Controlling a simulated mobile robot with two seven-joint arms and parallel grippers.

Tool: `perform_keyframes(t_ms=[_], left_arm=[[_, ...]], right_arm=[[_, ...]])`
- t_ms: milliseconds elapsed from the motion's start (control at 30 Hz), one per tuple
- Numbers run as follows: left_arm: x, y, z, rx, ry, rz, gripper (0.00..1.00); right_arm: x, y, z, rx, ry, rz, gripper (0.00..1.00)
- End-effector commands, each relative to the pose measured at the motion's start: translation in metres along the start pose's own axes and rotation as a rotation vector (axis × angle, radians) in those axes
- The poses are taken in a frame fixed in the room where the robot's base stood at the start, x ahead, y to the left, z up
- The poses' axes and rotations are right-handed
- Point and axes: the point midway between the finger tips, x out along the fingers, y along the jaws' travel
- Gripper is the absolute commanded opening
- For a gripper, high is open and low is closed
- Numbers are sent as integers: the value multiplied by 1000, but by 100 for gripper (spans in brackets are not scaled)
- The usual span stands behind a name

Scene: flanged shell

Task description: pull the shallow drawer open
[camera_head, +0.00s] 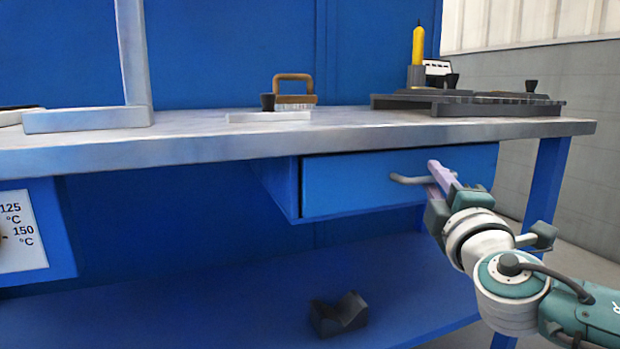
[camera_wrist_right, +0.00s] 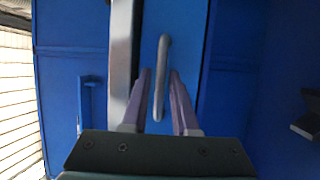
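The shallow drawer (camera_head: 350,182) is a blue front in a blue housing under the bench top, and its front looks flush with the housing. Its grey bar handle (camera_head: 405,180) stands out from the front; it also shows in the wrist view (camera_wrist_right: 164,60). My right gripper (camera_head: 436,172) is at the right part of the handle. In the wrist view its two pale purple fingers (camera_wrist_right: 161,75) are apart, one on each side of the bar, with narrow gaps visible. Part of the handle is hidden behind the fingers in the head view. My left gripper is out of view.
The grey bench top (camera_head: 200,138) overhangs just above the drawer. On it are a wooden-handled brush (camera_head: 294,88), a dark flat fixture (camera_head: 460,104) and a yellow-topped tool (camera_head: 418,48). A dark V-shaped block (camera_head: 338,315) lies on the blue lower shelf. The space before the drawer is otherwise clear.

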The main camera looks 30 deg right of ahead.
Motion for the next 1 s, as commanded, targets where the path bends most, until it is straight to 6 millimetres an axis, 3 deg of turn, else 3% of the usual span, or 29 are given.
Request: perform_keyframes(t_ms=[367,633,1000], left_arm=[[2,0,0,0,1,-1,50],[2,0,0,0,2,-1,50],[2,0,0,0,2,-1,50]], right_arm=[[10,0,0,1,0,-1,27],[10,0,0,1,0,-1,0],[10,0,0,1,0,-1,0]])
